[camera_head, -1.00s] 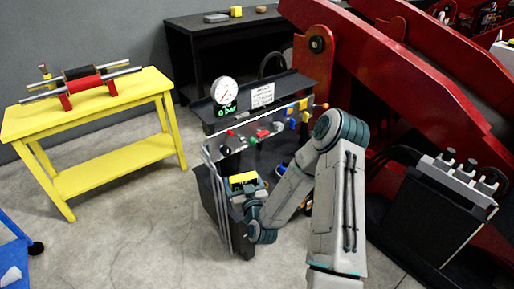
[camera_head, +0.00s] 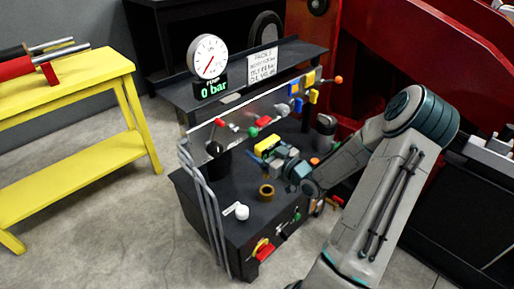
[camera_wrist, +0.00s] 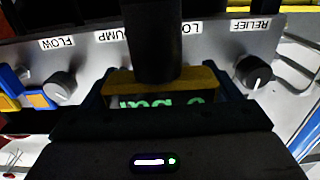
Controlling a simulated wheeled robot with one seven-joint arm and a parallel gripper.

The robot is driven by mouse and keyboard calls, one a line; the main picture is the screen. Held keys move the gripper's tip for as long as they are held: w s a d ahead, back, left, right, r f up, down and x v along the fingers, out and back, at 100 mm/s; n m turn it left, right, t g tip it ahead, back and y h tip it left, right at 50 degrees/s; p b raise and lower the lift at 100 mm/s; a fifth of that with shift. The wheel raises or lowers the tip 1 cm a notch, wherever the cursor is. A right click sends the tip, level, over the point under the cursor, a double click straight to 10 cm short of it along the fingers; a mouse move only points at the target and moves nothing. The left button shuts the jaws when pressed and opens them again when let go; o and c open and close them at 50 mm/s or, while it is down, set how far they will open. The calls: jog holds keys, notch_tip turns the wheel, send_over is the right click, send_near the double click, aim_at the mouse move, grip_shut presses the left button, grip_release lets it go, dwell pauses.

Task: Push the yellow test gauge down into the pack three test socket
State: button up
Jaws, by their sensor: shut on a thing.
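The yellow test gauge (camera_head: 267,145) is in my gripper (camera_head: 271,157), above the black bench top of the pump stand. In the wrist view the gauge (camera_wrist: 205,78) sits between the two dark fingers of my gripper (camera_wrist: 163,100), which is shut on it. Its small screen shows green characters upside down. A dark cylinder (camera_wrist: 152,40) stands in front of it and hides part of it. I cannot tell whether the cylinder belongs to the gauge. I cannot make out the pack three test socket for certain; no socket label is readable.
The stand's large dial (camera_head: 208,56) reads 0 bar. A sign (camera_head: 263,64) stands beside it. Coloured fittings line the sloping panel (camera_head: 232,117). A brass ring (camera_head: 267,192) and a white knob (camera_head: 242,212) are on the bench top. Grey rails (camera_head: 205,205) edge its left side.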

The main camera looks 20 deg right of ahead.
jog(key=shift+w+d, duration=0.1)
dwell(0.4)
jog(key=shift+s+f, duration=0.2)
jog(key=shift+f+b, duration=2.3)
jog(key=shift+f, duration=0.5)
jog(key=shift+f+b, duration=2)
jog(key=shift+f, duration=0.5)
jog(key=o, duration=1.1)
jog(key=p+v, duration=0.2)
jog(key=v, duration=1.1)
jog(key=shift+s+d+p, duration=0.1)
jog(key=shift+s+p, duration=0.3)
jog(key=shift+r, duration=0.1)
